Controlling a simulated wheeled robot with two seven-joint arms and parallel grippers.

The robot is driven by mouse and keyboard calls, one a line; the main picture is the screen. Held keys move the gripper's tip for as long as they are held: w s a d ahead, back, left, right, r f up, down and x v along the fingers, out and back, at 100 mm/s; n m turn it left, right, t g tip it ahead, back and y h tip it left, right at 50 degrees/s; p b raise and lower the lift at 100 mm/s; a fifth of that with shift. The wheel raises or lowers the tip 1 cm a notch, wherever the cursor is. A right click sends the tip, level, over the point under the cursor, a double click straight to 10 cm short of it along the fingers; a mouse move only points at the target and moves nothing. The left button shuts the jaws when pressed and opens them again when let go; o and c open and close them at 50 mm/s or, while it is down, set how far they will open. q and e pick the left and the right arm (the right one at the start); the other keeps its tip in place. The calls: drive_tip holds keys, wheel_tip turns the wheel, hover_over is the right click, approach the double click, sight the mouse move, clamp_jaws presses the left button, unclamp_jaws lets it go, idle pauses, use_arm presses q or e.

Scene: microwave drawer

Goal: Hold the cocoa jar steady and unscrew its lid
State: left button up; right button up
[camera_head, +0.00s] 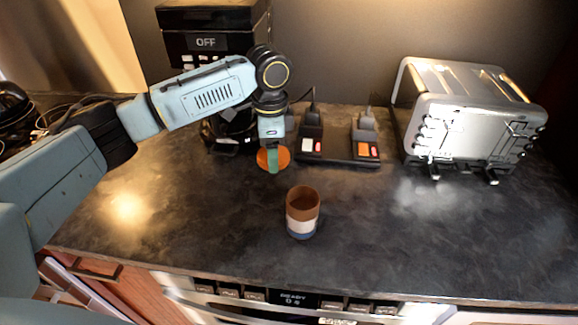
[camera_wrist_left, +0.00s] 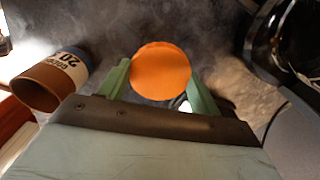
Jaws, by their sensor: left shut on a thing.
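The cocoa jar (camera_head: 302,226) stands upright on the counter, with a brown upper part, a white band and a blue base. Its top looks open and brown inside. It also shows at the left of the left wrist view (camera_wrist_left: 62,72), with lettering on its white band. My left gripper (camera_head: 272,158) is shut on a round orange lid (camera_wrist_left: 161,71), with its green fingers on either side. The lid is behind and left of the jar in the head view, apart from it. My right gripper is not in view.
A silver toaster (camera_head: 465,125) stands at the back right. A power strip with plugs and lit switches (camera_head: 340,161) lies behind the lid. A black coffee machine (camera_head: 205,40) is behind my left arm. The counter (camera_head: 400,245) right of the jar is clear.

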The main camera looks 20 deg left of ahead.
sight(274, 179)
use_arm(q)
drive_tip(key=shift+f, duration=0.5)
wheel_tip(274, 179, down, 5)
drive_tip(key=shift+r+b, duration=0.15)
drive_tip(key=shift+b, duration=0.15)
drive_tip(key=shift+f, duration=0.2)
drive_tip(key=shift+f, duration=0.1)
drive_tip(key=o, duration=1.1)
drive_tip(key=shift+r, duration=0.35)
wheel_tip(274, 179, up, 12)
drive_tip(key=shift+f+p, duration=0.2)
drive_tip(key=shift+p, duration=0.5)
